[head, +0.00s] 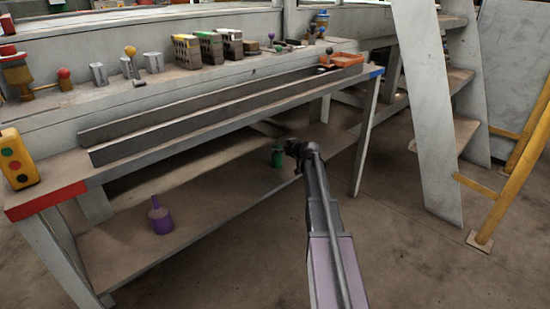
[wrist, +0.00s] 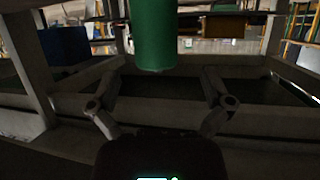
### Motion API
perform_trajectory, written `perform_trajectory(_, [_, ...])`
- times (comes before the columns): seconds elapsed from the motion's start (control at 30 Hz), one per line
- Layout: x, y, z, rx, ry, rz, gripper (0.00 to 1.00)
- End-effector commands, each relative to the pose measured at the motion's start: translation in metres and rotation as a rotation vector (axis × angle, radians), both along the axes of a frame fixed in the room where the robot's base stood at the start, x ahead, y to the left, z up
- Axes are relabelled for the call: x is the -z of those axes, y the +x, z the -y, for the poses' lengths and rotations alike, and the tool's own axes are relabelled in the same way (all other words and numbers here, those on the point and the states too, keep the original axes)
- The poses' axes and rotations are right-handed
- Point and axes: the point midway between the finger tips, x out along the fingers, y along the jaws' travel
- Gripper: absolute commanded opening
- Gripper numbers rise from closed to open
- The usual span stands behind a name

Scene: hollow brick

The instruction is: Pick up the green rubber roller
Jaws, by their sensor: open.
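The green rubber roller (head: 278,157) stands upright on the lower shelf of the bench, under the bench top. In the head view my gripper (head: 291,148) is close by its right side, and the gripper's dark end partly overlaps the view near it. In the wrist view the roller (wrist: 155,38) shows as a green cylinder at the top centre, cut off by the top edge. My gripper (wrist: 163,82) is open, with its two fingers spread left and right of the roller's line. The roller appears beyond the fingertips; I cannot tell whether they touch.
A purple roller-like object (head: 160,217) stands on the lower shelf (head: 130,250) to the left. The bench top (head: 230,115) overhangs the shelf, and a bench leg (head: 366,135) stands right of my arm.

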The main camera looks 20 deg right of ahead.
Motion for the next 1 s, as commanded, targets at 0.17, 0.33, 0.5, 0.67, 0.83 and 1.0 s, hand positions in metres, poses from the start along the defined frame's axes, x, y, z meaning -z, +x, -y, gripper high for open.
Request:
perform_trajectory(0.17, [0.000,0.000,0.000,0.000,0.000,0.000,1.00])
perform_trajectory(0.33, [0.006,0.008,0.000,0.000,0.000,0.000,1.00])
perform_trajectory(0.5, [0.017,0.025,0.001,0.000,0.000,0.000,1.00])
perform_trajectory(0.67, [0.023,0.040,-0.002,-0.001,-0.001,-0.001,1.00])
perform_trajectory(0.83, [0.025,0.047,-0.004,-0.001,-0.001,0.000,1.00])
perform_trajectory(1.0, [0.024,0.046,-0.004,-0.001,0.000,0.000,1.00])
